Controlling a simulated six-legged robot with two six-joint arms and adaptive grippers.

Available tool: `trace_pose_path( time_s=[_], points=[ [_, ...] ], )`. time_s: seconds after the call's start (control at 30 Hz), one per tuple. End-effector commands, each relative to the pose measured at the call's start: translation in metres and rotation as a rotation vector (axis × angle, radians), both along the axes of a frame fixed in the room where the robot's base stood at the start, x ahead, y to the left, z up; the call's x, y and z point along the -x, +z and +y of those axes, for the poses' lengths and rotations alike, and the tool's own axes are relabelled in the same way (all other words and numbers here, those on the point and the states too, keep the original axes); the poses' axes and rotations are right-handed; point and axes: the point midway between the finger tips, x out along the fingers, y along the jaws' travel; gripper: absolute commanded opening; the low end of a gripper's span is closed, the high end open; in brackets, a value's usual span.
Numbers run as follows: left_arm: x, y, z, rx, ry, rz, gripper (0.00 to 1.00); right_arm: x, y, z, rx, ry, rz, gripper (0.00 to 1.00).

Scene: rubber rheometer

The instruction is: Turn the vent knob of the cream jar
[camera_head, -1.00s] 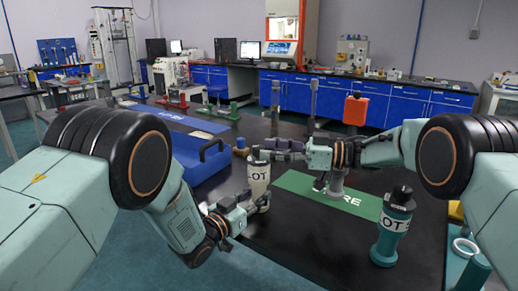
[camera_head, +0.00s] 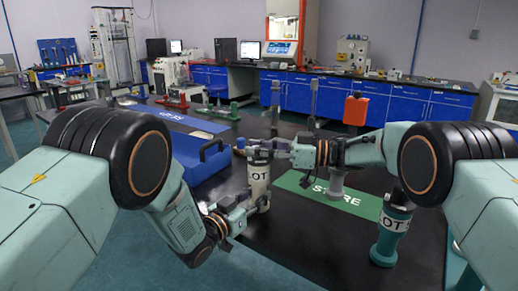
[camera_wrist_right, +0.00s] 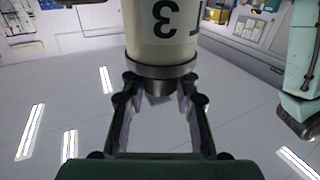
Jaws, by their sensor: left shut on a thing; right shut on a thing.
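The cream jar (camera_head: 258,190) stands upright near the middle of the black table, with dark lettering on its side. My left gripper (camera_head: 243,208) is shut on the lower body of the jar, from the left. My right gripper (camera_head: 259,151) reaches in from the right at the jar's top and is shut on the vent knob, which its fingers mostly hide in the head view. In the right wrist view, the cream jar (camera_wrist_right: 165,35) appears upside down with a metal collar, and the right fingers (camera_wrist_right: 158,85) stand on either side of the dark knob below it.
A teal jar (camera_head: 392,232) stands at the right. A blue tray (camera_head: 200,160) is at the left, behind the left arm.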

Motion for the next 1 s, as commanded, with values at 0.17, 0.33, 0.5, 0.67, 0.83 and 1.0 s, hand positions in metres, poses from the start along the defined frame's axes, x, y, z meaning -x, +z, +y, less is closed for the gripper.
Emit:
trace_pose_path(
  time_s=[0.17,0.33,0.5,0.67,0.83,1.0],
  points=[
    [-0.0004,0.0007,0.0000,0.001,0.000,-0.001,0.00,0.0001,0.0001,-0.0001,0.000,0.001,0.000,0.07],
    [-0.0003,0.0007,0.0001,0.001,0.001,-0.001,0.00,0.0002,0.0001,-0.0001,0.000,0.000,0.000,0.00],
    [-0.0003,0.0007,0.0001,0.001,0.001,-0.001,0.00,0.0000,0.0007,0.0003,0.000,-0.026,0.000,0.00],
    [-0.0003,0.0007,0.0001,0.001,0.001,-0.001,0.00,0.0000,0.0005,0.0001,0.000,-0.058,0.000,0.00],
    [-0.0004,0.0006,0.0002,0.001,0.001,-0.001,0.00,-0.0002,0.0002,0.0000,0.000,-0.067,0.000,0.00],
    [-0.0003,0.0006,0.0003,0.001,0.001,-0.001,0.00,-0.0002,0.0002,0.0000,0.000,-0.066,0.000,0.00]
  ],
)
